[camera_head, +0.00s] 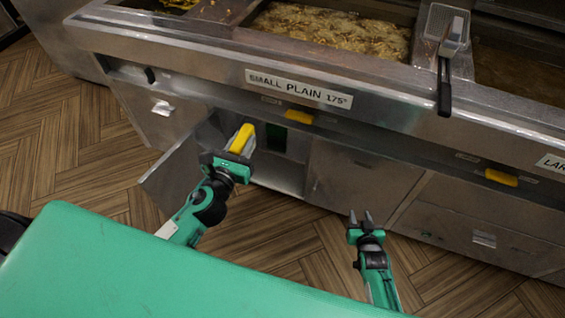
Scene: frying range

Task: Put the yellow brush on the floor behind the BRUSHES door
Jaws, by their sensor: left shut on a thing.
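My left gripper (233,158) is shut on the yellow brush (242,138). It holds the brush up in front of an open cabinet under the fryer. The cabinet door (180,172) is swung out to the left of the opening. Any label on it cannot be read from here. A dark green thing (276,137) shows inside the opening, to the right of the brush. My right gripper (364,220) is open and empty, low over the floor in front of the closed cabinet panel to the right.
The fryer range (220,58) runs across the view, with a sign (298,88) reading SMALL PLAIN 175°. Yellow handles (501,177) stick out from its front. A basket with a black handle (444,85) hangs over the edge. Wooden floor (75,140) is clear at left.

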